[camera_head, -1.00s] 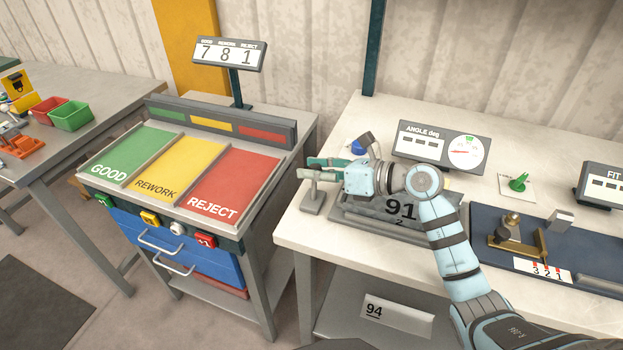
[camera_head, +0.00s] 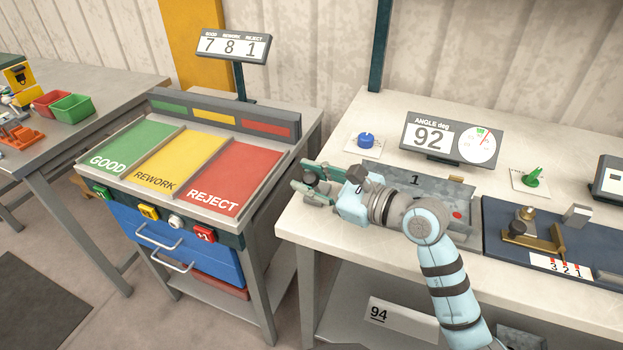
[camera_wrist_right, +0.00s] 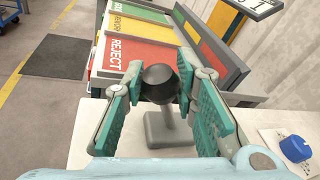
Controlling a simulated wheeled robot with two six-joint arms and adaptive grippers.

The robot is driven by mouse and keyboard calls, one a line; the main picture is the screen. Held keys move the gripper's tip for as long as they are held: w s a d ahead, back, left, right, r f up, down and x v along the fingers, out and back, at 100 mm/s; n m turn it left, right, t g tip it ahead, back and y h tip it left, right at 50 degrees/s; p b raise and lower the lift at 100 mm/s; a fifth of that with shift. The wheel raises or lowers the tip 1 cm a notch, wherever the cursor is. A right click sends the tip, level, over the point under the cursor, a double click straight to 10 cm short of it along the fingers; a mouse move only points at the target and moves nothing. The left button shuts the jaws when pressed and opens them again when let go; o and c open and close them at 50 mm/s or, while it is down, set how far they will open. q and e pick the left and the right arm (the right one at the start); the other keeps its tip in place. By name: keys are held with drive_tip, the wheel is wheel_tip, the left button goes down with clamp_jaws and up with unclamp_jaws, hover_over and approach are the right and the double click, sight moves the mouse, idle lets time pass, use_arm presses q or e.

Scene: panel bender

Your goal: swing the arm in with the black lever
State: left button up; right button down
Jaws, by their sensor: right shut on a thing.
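My right gripper (camera_head: 316,182) is at the left end of the grey bending fixture (camera_head: 455,192) on the white bench. In the right wrist view the black ball knob of the lever (camera_wrist_right: 160,84) sits between its two green-padded fingers, which are shut on it. A grey post and block (camera_wrist_right: 168,130) stand below the knob. My right arm crosses in front of the fixture and hides part of it. A "1" shows on its top. The angle display (camera_head: 438,138) reads 92, its dial needle near the green mark. My left gripper is not in view.
Left of the bench stands the sorting table with green, yellow and red (camera_head: 235,180) bays. A blue gauge board (camera_head: 560,225) lies to the right. A plate marked 94 (camera_head: 400,318) is below.

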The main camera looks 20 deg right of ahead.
sight(318, 183)
drive_tip(key=shift+f, duration=0.1)
idle(0.3)
drive_tip(key=c, duration=1.3)
unclamp_jaws()
drive_tip(key=shift+s, duration=0.1)
drive_tip(key=shift+d, duration=0.1)
drive_tip(key=v, duration=0.7)
drive_tip(key=shift+s+d, duration=0.15)
drive_tip(key=shift+s, duration=0.1)
drive_tip(key=shift+w, duration=0.1)
